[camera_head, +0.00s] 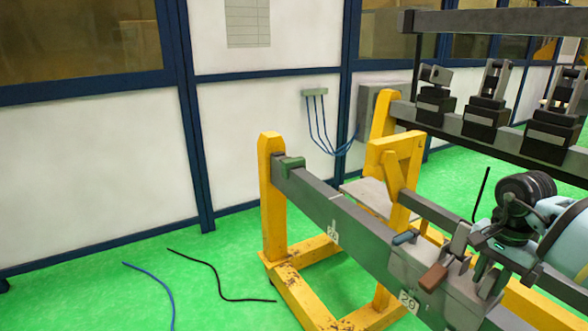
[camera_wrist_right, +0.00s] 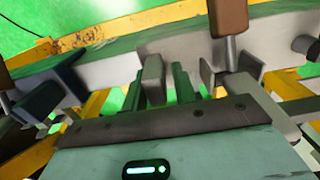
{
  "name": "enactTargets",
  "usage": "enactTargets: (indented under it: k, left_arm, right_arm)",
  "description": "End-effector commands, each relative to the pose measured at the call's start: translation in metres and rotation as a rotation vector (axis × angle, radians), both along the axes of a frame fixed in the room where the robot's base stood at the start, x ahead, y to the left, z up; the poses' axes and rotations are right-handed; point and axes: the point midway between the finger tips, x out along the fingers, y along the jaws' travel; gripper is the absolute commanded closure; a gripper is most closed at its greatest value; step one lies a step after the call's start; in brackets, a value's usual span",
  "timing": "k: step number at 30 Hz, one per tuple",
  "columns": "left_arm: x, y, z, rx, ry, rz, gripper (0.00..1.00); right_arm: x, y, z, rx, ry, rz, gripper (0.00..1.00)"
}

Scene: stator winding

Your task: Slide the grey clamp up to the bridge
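The grey clamp (camera_head: 459,241) sits on the long grey beam, with a brown handle (camera_head: 433,278) at its front. In the right wrist view a brown handle (camera_wrist_right: 228,18) stands at the top, and a grey upright block (camera_wrist_right: 153,80) is near the middle. My right gripper (camera_head: 486,275) reaches in from the right, close beside the clamp. Its fingers are small and partly hidden; I cannot tell whether they touch the clamp or are open or shut. My left gripper is not in view. I cannot tell for sure which part is the bridge.
The grey beam (camera_head: 365,232) runs from upper left to lower right on yellow trestles (camera_head: 274,200). A second rail (camera_head: 482,132) with several dark clamping blocks stands behind at right. Loose cables (camera_head: 222,285) lie on the green floor. The beam's left stretch looks mostly clear.

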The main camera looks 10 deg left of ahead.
Motion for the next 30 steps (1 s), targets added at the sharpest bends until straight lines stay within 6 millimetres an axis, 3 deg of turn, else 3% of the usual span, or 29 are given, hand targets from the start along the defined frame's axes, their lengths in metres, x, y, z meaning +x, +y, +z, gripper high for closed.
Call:
enactTargets:
  k: [30]
  left_arm:
    - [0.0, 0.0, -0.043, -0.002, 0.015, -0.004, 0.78]
  right_arm:
    - [0.062, 0.054, -0.001, 0.002, -0.001, 0.001, 0.75]
